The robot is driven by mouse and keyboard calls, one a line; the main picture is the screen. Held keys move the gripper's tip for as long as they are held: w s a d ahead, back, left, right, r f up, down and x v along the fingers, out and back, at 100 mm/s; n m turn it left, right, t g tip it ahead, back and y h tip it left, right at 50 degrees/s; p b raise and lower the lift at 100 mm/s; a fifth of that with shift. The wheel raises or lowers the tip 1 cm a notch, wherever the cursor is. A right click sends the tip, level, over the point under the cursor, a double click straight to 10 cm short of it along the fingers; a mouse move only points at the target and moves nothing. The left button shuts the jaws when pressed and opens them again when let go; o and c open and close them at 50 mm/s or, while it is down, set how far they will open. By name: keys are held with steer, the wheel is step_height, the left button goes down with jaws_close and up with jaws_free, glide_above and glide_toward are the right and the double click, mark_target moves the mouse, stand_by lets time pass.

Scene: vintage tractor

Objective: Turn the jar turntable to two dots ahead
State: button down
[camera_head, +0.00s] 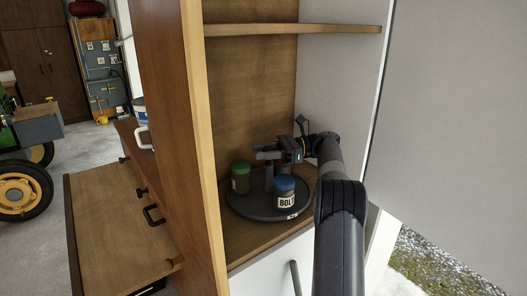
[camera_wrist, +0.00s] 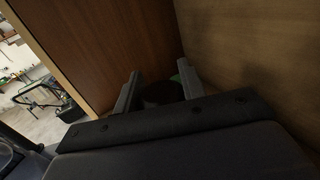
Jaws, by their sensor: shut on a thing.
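The jar turntable (camera_head: 253,211) is a dark round tray on the cabinet's lower board. A green-lidded jar (camera_head: 241,178) stands at its left. A blue-lidded jar (camera_head: 285,193) with a "BOLT" label stands at its front right. A small pale tag (camera_head: 292,217) sits on the front rim; its dots are too small to read. A grey post (camera_head: 268,180) rises near the middle. My gripper (camera_head: 267,152) is above it. In the wrist view, my gripper (camera_wrist: 158,88) has its fingers either side of a dark round top (camera_wrist: 162,94), seemingly the post's; a bit of green shows behind.
The cabinet's wooden left side (camera_head: 200,130) and the shelf (camera_head: 290,30) above frame the space. A white front with a dark handle (camera_head: 295,280) lies below. A tractor (camera_head: 25,160) stands further off.

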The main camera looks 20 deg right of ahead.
stand_by(0.6)
steer(key=c, duration=0.9)
jaws_free()
steer(key=shift+m+t, duration=0.3)
